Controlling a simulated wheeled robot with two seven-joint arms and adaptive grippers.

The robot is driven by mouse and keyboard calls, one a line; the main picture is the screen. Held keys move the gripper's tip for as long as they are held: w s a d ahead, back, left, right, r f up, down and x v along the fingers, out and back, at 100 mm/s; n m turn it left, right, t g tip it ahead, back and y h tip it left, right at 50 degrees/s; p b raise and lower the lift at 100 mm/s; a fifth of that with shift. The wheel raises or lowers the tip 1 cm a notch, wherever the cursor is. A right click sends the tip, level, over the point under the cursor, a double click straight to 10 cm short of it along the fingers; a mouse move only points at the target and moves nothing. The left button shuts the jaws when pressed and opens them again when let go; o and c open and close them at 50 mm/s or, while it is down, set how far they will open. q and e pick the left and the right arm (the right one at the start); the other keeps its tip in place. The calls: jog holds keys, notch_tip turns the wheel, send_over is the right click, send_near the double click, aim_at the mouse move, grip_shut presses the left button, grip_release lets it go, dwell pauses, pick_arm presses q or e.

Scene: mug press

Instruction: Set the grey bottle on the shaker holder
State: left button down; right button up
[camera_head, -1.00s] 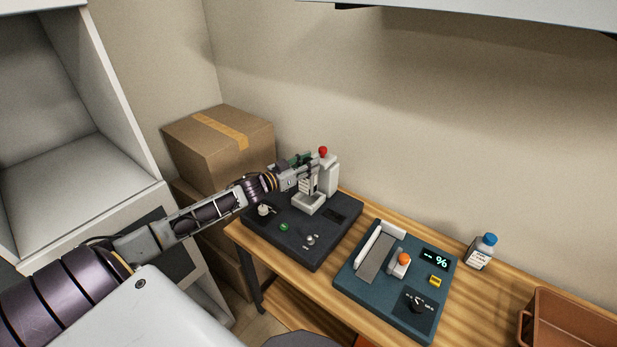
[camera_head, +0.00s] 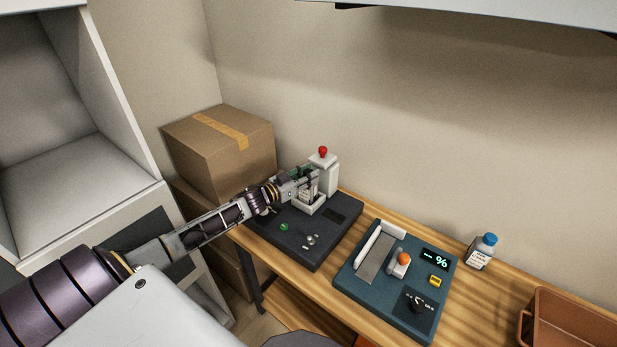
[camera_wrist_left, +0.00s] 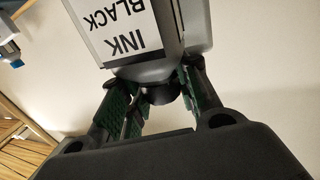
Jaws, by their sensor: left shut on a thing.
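The grey bottle (camera_wrist_left: 150,68) has a white label reading "INK BLACK" and a dark cap. In the left wrist view my left gripper (camera_wrist_left: 160,97) is shut on it around the cap end. In the head view my left gripper (camera_head: 312,178) is at the pale shaker holder (camera_head: 309,208), which stands on a dark machine (camera_head: 305,235). The bottle (camera_head: 306,192) shows only in part there, just above or in the holder's cup. Whether its base touches the holder is hidden. My right gripper is not in view.
Behind the holder is a pale post with a red knob (camera_head: 323,152). A teal panel device (camera_head: 365,290), a blue-capped bottle (camera_head: 481,251) and a brown tray (camera_head: 570,320) are to the right on the wooden table. A cardboard box (camera_head: 215,145) stands behind my left arm.

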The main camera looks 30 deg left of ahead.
pick_arm(q)
jog(key=shift+f, duration=0.4)
jog(key=c, duration=1.1)
grip_release()
jog(key=shift+o, duration=0.2)
jog(key=shift+s, duration=0.25)
jog(key=v, duration=1.1)
jog(key=shift+s+a, duration=0.2)
jog(key=shift+s, duration=0.05)
dwell(0.6)
